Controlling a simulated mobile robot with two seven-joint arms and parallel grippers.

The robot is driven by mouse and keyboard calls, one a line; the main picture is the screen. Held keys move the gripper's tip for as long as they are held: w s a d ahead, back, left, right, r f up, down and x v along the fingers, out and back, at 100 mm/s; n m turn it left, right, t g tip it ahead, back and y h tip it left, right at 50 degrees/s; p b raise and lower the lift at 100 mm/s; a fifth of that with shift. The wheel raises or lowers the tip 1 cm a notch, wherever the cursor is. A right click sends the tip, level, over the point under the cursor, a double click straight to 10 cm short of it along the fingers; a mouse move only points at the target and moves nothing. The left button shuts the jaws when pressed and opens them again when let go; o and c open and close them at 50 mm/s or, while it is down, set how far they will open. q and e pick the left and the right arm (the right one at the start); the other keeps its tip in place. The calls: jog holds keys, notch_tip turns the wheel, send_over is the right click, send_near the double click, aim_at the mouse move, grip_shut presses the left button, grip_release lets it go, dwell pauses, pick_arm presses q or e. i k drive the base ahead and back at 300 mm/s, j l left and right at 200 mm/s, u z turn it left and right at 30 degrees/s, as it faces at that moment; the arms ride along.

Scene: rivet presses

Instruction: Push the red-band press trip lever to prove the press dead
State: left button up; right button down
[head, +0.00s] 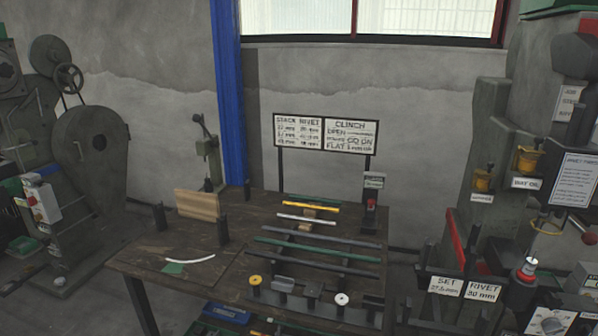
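A dark grey press (489,150) fills the right side of the head view, cut off by the right edge. A red strip (456,236) runs down its left side, and a red knob (590,238) sits at the far right edge. I cannot tell for certain which part is its trip lever. Another dark press (92,150) with a flywheel stands at the left, with a grey control box (44,203) carrying a red button; I see no clear red band on it. Neither of my grippers is in the head view.
A wooden bench (190,245) stands between the presses, holding several bars and small parts. Two sign boards (324,134) stand at its back. Signs (446,286) and a white-topped lamp (528,268) are at the right press's front. A blue tray (226,313) lies below the bench front.

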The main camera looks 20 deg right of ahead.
aim_at(589, 238)
jog(key=l, duration=1.4)
jog(key=k+l, duration=0.15)
jog(key=l, duration=2.6)
